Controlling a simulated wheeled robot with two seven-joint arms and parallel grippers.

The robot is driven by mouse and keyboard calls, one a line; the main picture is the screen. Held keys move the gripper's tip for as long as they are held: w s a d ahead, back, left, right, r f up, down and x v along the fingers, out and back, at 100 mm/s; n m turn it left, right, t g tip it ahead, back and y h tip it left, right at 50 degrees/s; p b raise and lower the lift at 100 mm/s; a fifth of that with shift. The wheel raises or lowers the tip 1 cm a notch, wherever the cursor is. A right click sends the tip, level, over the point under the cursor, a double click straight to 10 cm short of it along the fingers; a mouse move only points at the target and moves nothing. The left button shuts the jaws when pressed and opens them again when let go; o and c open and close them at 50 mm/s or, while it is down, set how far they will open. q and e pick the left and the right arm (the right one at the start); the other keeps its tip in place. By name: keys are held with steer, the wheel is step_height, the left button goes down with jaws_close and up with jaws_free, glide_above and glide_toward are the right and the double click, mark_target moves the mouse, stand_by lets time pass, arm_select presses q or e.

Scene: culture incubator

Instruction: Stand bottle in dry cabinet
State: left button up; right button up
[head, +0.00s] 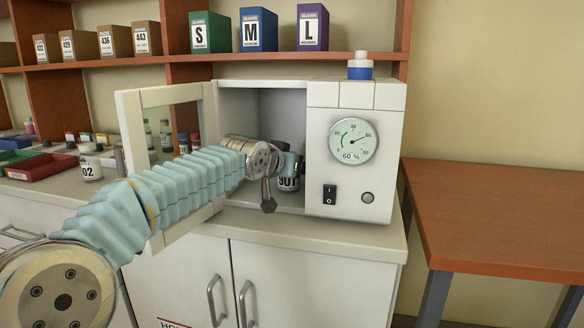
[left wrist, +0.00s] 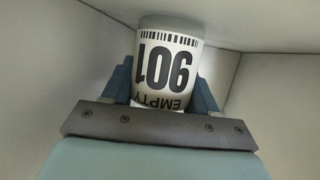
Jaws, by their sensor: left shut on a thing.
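The bottle (left wrist: 167,70) is white with a black "901" and "EMPTY" label, which reads upside down in the left wrist view. In the head view the bottle (head: 288,184) shows low in the dry cabinet, partly hidden by my wrist. My left gripper (left wrist: 165,88) is shut on it, with one blue finger on each side. In the head view my left gripper (head: 292,165) is inside the opening. The white dry cabinet (head: 322,208) has its glass door (head: 128,110) swung open to the left. I cannot tell whether the bottle touches the cabinet floor. My right gripper is not in view.
The cabinet has a dial gauge (head: 354,140) reading 60 %, and a blue and white container (head: 360,66) stands on top. Another white bottle (head: 90,163) and a red tray (head: 42,166) are at the left. A brown table (head: 500,215) at the right is clear.

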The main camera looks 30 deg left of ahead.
arm_select(q)
steer(key=shift+f, duration=0.15)
steer(key=o, duration=1.1)
steer(key=shift+s+r, duration=0.25)
steer(key=b+v, duration=0.1)
steer(key=v, duration=1)
steer(key=shift+s, duration=0.2)
steer(key=shift+r, duration=0.15)
